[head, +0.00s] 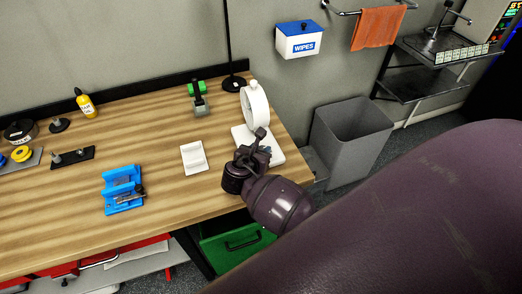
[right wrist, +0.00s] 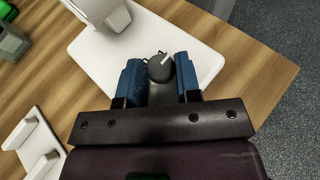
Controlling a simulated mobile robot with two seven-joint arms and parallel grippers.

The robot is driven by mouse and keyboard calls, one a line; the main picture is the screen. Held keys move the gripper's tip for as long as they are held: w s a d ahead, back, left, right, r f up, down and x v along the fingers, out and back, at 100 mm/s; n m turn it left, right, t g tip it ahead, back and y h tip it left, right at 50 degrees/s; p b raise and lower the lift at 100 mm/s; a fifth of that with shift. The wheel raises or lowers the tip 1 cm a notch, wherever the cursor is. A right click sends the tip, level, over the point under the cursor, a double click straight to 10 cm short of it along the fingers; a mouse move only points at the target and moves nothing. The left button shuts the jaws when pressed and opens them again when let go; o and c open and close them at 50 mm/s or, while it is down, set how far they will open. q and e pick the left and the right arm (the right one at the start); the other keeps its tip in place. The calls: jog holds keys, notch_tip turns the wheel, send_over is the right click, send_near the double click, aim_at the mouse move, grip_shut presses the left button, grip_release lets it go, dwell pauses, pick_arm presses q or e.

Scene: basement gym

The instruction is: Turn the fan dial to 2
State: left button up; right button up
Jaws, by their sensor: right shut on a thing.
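The white fan (head: 255,108) stands near the right end of the wooden workbench, on a flat white base (head: 275,153). In the right wrist view the base (right wrist: 205,50) carries a dark grey round dial (right wrist: 160,68) with a white pointer mark, which points to the upper right. Number marks around the dial cannot be made out. My right gripper (head: 260,149) is at the base; in the wrist view its blue fingers (right wrist: 158,80) stand on either side of the dial, shut on it. My left gripper is not in view.
A white holder (head: 194,157) lies left of the fan, with a blue fixture (head: 123,190) farther left. A black-and-green device (head: 200,100) and a black stand (head: 233,83) are behind. A grey bin (head: 350,140) stands beyond the right bench edge. Bare wood lies mid-bench.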

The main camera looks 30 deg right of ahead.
dwell(0.5)
jog(key=o, duration=0.9)
jog(key=shift+c, duration=0.2)
jog(key=v, duration=1)
jog(key=shift+s+a+r, duration=0.15)
jog(key=shift+a+r, duration=0.05)
jog(key=shift+a, duration=0.1)
